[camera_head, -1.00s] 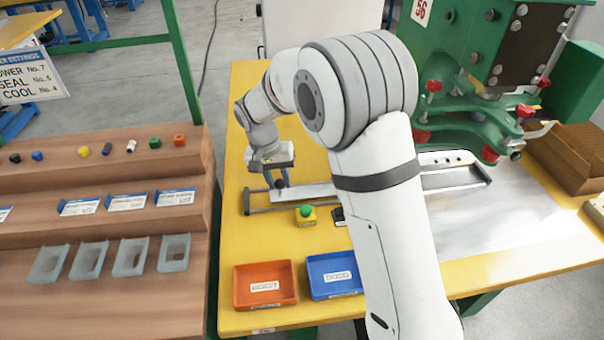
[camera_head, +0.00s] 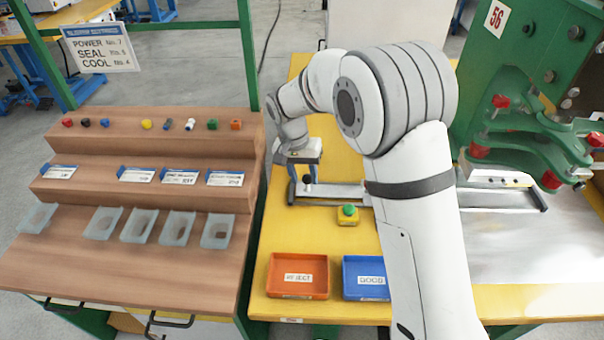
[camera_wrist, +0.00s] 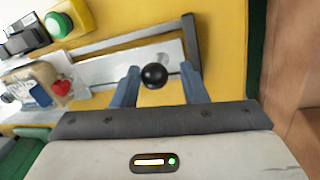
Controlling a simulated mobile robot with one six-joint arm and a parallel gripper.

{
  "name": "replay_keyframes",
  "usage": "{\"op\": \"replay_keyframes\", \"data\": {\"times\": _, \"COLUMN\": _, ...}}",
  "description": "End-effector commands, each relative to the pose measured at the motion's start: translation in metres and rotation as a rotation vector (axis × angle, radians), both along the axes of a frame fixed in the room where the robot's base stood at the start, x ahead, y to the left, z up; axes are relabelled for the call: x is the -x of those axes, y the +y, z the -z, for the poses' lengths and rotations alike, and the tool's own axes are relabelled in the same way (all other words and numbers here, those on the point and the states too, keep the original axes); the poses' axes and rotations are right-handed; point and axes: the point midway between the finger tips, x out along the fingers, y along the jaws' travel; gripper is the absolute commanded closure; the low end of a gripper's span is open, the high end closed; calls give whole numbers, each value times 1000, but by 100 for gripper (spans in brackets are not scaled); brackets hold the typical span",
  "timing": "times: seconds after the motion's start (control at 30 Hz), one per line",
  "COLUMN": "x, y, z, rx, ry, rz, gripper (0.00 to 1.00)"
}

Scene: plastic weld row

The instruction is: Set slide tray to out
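The slide tray is a pale plate (camera_head: 343,194) in a grey rail frame that runs across the yellow table. A black ball knob (camera_head: 307,179) stands at its left end; it also shows in the wrist view (camera_wrist: 154,75). My gripper (camera_head: 306,180) points down over this end. In the wrist view my gripper (camera_wrist: 158,78) has its two blue fingers on either side of the knob, with a gap at each side. It is open and holds nothing. My arm hides the middle of the slide.
A green button on a yellow box (camera_head: 348,215) stands in front of the slide. An orange tray (camera_head: 297,290) and a blue tray (camera_head: 366,294) lie at the front edge. A green press (camera_head: 530,90) stands at the right, a stepped wooden rack (camera_head: 130,250) at the left.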

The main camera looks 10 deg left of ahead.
Motion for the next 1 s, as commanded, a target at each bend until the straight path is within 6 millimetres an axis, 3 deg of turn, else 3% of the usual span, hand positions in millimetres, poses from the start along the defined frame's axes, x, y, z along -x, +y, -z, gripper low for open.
{"op": "replay_keyframes", "data": {"times": 0.13, "x": 0, "y": 0, "z": 0, "rx": 0, "ry": 0, "rz": 0, "gripper": 51}}
{"op": "replay_keyframes", "data": {"times": 0.43, "x": 0, "y": 0, "z": -5, "rx": 2, "ry": 0, "rz": 0, "gripper": 51}}
{"op": "replay_keyframes", "data": {"times": 0.8, "x": 1, "y": 12, "z": -63, "rx": 0, "ry": -2, "rz": -1, "gripper": 51}}
{"op": "replay_keyframes", "data": {"times": 1.0, "x": 1, "y": 14, "z": -76, "rx": 1, "ry": 0, "rz": -1, "gripper": 51}}
